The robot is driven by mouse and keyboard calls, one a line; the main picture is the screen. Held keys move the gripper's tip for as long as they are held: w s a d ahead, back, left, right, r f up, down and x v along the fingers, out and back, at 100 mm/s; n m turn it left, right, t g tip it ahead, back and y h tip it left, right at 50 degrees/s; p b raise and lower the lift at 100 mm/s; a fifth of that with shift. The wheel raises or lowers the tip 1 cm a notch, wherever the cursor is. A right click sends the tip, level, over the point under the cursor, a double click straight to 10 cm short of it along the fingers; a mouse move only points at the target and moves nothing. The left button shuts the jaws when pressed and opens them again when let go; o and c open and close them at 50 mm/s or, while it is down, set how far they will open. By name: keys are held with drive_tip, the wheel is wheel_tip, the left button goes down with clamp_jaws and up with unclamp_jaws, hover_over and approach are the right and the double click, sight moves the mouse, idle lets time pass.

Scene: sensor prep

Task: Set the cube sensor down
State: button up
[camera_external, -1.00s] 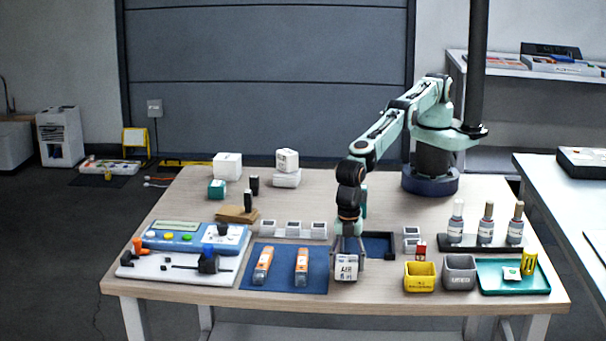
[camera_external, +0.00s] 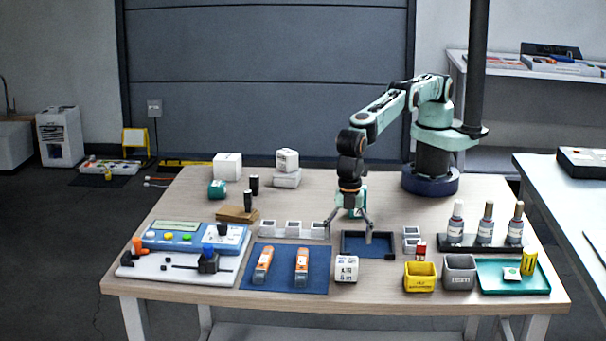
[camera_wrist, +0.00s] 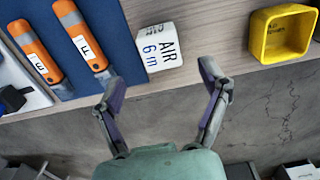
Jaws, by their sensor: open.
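The white cube sensor (camera_external: 346,268) with dark lettering rests on the wooden table near its front edge, just right of the blue mat. In the wrist view the cube (camera_wrist: 159,47) shows "AIR" on one face and lies beyond my fingertips, apart from them. My gripper (camera_external: 348,232) is open and empty, raised above and behind the cube in the outside view. Its two spread fingers also show in the wrist view (camera_wrist: 160,78).
Two orange instruments (camera_external: 263,265) lie on the blue mat (camera_external: 283,283) left of the cube. A yellow bin (camera_external: 420,284) and a grey bin (camera_external: 459,283) stand to the right. A dark blue tray (camera_external: 350,252) lies behind the cube. Bare wood separates cube and yellow bin.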

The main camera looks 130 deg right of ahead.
sight(345, 256)
wheel_tip(345, 256, up, 6)
drive_tip(key=s+d+r+m, duration=0.25)
drive_tip(key=d+r, duration=0.35)
drive_tip(key=r, duration=0.4)
drive_tip(key=s+d+r+m, duration=0.1)
drive_tip(key=s+d+r, duration=0.3)
drive_tip(key=s, duration=0.3)
drive_tip(key=s+d+r+m, duration=0.1)
drive_tip(key=s+d+r, duration=0.25)
drive_tip(key=s, duration=0.25)
drive_tip(key=s+d+f+m, duration=0.1)
drive_tip(key=s+f, duration=0.1)
drive_tip(key=s, duration=0.6)
drive_tip(key=s+d+f+m, duration=0.1)
drive_tip(key=s+d+f, duration=0.1)
drive_tip(key=s, duration=0.6)
drive_tip(key=s+d+f+m, duration=0.1)
drive_tip(key=s+f, duration=0.1)
drive_tip(key=s, duration=0.6)
drive_tip(key=shift+d+f+y, duration=0.25)
drive_tip(key=shift+d+y, duration=0.1)
drive_tip(key=shift+y, duration=0.05)
